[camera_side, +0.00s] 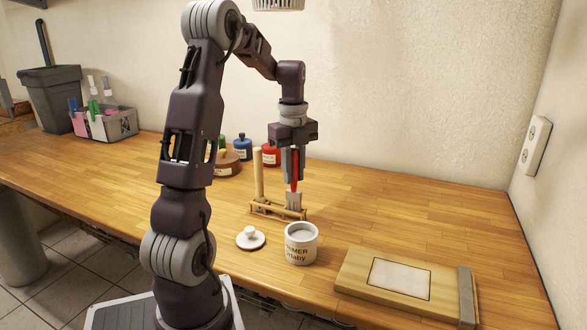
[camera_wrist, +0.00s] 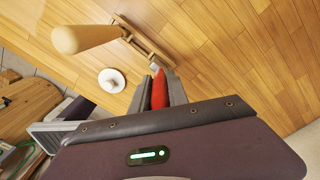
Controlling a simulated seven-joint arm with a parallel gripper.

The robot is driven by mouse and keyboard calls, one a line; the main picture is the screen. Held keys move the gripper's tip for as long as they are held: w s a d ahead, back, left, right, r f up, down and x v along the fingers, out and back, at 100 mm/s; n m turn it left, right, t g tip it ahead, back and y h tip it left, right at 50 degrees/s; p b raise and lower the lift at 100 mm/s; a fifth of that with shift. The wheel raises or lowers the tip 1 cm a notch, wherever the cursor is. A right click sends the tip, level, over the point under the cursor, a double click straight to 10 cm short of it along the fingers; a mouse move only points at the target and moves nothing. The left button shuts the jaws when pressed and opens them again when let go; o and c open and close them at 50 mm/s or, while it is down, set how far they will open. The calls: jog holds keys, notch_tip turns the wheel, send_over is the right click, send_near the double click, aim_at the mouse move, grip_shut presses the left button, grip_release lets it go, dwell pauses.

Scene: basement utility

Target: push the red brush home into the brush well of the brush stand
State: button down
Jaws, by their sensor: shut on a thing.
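The red brush (camera_side: 294,187) is upright in my gripper (camera_side: 293,172), with a pale flat lower end at the brush stand. My gripper is shut on its handle, which also shows red between the fingers in the wrist view (camera_wrist: 159,90). The brush stand (camera_side: 265,209) is a low wooden frame on the bench with a tall wooden post (camera_side: 258,174) at its left. The brush's lower end is at the right part of the stand. I cannot tell how deep it sits in the well. In the wrist view the stand (camera_wrist: 143,40) is partly hidden.
A white jar (camera_side: 301,244) with lettering and a round white lid (camera_side: 250,238) are in front of the stand. A wooden board (camera_side: 400,284) lies at front right. Several colored pots, including a red one (camera_side: 271,156), stand behind. The bench's right side is clear.

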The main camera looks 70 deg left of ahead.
jog(key=shift+f, duration=1.15)
jog(key=c, duration=1.2)
grip_release()
notch_tip(320, 180, up, 7)
